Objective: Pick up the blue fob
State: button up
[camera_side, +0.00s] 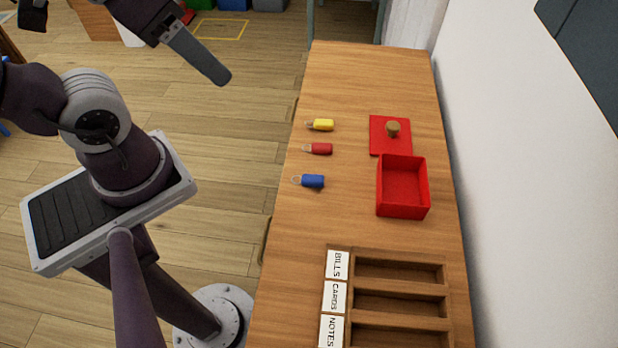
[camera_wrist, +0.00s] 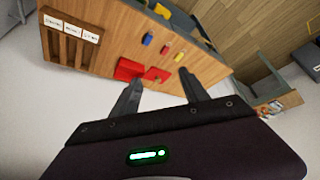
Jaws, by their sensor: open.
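The blue fob (camera_side: 312,181) lies on the wooden table (camera_side: 345,75) near its left edge in the side view, with its ring pointing left. It also shows in the wrist view (camera_wrist: 148,39), small and far off. My gripper (camera_wrist: 160,79) is open and empty, with its two fingers apart. In the side view one grey finger (camera_side: 204,56) shows at the upper left, up and away from the table and clear of the fob.
A red fob (camera_side: 321,149) and a yellow fob (camera_side: 322,125) lie in line beyond the blue one. To their right are an open red box (camera_side: 403,212) and a red lid (camera_side: 381,146) with a knob. A wooden tray (camera_side: 397,296) labelled BILLS, CARDS, NOTES is nearer. A wall borders the right.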

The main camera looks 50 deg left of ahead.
jog(key=shift+o, duration=0.4)
jog(key=w+a+f+m+y, duration=0.25)
jog(key=w+a+f, duration=0.35)
jog(key=w, duration=0.4)
jog(key=w+a+f+m+y, duration=0.1)
jog(key=w+a+f+m, duration=0.2)
jog(key=w+a, duration=0.6)
jog(key=m+h, duration=0.7)
jog(key=h, duration=0.9)
send_near(305, 176)
jog(key=d, duration=0.2)
jog(key=x, duration=0.7)
jog(key=shift+w+a+f, duration=0.1)
jog(key=shift+w+f, duration=0.3)
jog(key=shift+w, duration=0.05)
grip_shut()
